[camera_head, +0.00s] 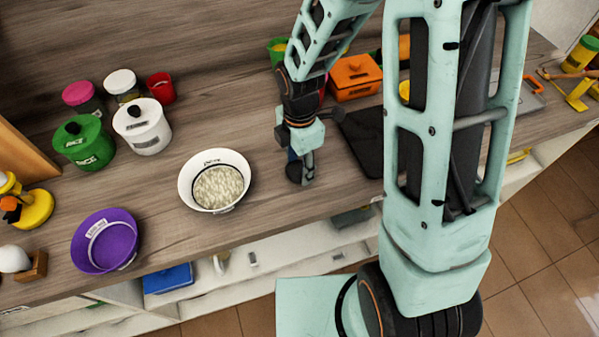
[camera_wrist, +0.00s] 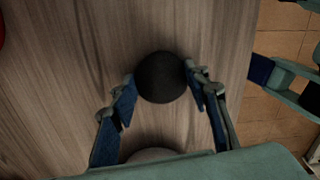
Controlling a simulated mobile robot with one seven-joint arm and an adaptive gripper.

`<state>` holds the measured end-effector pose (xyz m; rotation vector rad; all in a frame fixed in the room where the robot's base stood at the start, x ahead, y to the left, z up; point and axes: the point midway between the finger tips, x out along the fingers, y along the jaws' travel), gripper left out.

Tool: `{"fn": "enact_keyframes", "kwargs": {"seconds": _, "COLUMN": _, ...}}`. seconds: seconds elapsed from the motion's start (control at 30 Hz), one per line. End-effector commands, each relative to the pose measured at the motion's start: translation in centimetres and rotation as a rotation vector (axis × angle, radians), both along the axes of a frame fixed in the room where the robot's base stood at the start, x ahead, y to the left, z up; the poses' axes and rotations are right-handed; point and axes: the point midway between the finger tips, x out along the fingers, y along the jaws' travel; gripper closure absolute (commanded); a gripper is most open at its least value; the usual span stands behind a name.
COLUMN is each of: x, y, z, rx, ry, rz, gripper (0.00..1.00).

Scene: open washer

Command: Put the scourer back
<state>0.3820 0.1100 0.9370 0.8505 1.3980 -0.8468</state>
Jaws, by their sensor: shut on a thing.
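A dark, round thing, which I take to be the scourer (camera_wrist: 161,77), sits between my fingertips in the wrist view. My gripper (camera_wrist: 163,88) is shut on it, with one finger at each side. In the head view my gripper (camera_head: 301,174) points down just over the wooden counter, right of the white bowl, and the dark scourer (camera_head: 293,171) shows low at the fingers, partly hidden by them. I cannot tell whether it touches the counter.
A white bowl of rice (camera_head: 218,183) and a purple bowl (camera_head: 105,241) stand to the left. A black flat board (camera_head: 362,141) lies close on the right, with an orange box (camera_head: 355,77) behind it. Green (camera_head: 84,143) and white (camera_head: 143,126) canisters stand at the back left.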

Motion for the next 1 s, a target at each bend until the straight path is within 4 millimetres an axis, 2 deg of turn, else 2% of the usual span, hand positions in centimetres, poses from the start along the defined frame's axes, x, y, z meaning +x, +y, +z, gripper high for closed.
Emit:
{"fn": "enact_keyframes", "kwargs": {"seconds": 0.07, "x": -0.01, "y": 0.00, "z": -0.24, "rx": 0.000, "ry": 0.000, "rz": 0.000, "gripper": 0.98}}
{"fn": "enact_keyframes", "kwargs": {"seconds": 0.1, "x": 0.00, "y": 0.00, "z": -0.24, "rx": 0.000, "ry": 0.000, "rz": 0.000, "gripper": 0.58}}
{"fn": "enact_keyframes", "kwargs": {"seconds": 0.17, "x": 0.00, "y": 0.00, "z": -0.18, "rx": 0.000, "ry": 0.000, "rz": 0.000, "gripper": 0.64}}
{"fn": "enact_keyframes", "kwargs": {"seconds": 0.2, "x": 0.00, "y": 0.00, "z": -0.18, "rx": 0.000, "ry": 0.000, "rz": 0.000, "gripper": 0.64}}
{"fn": "enact_keyframes", "kwargs": {"seconds": 0.23, "x": 0.00, "y": 0.00, "z": -0.18, "rx": 0.000, "ry": 0.000, "rz": 0.000, "gripper": 0.54}}
{"fn": "enact_keyframes", "kwargs": {"seconds": 0.27, "x": 0.00, "y": 0.00, "z": -0.18, "rx": 0.000, "ry": 0.000, "rz": 0.000, "gripper": 0.51}}
{"fn": "enact_keyframes", "kwargs": {"seconds": 0.4, "x": 0.00, "y": 0.00, "z": -0.18, "rx": 0.000, "ry": 0.000, "rz": 0.000, "gripper": 0.51}}
{"fn": "enact_keyframes", "kwargs": {"seconds": 0.6, "x": 0.00, "y": -0.01, "z": -0.18, "rx": 0.000, "ry": 0.000, "rz": 0.000, "gripper": 0.31}}
{"fn": "enact_keyframes", "kwargs": {"seconds": 0.8, "x": 0.00, "y": -0.01, "z": -0.18, "rx": 0.000, "ry": 0.000, "rz": 0.000, "gripper": 0.31}}
{"fn": "enact_keyframes", "kwargs": {"seconds": 0.93, "x": 0.00, "y": -0.01, "z": -0.18, "rx": 0.000, "ry": 0.000, "rz": 0.000, "gripper": 0.45}}
{"fn": "enact_keyframes", "kwargs": {"seconds": 1.0, "x": 0.00, "y": 0.00, "z": -0.18, "rx": 0.000, "ry": 0.000, "rz": 0.000, "gripper": 0.45}}
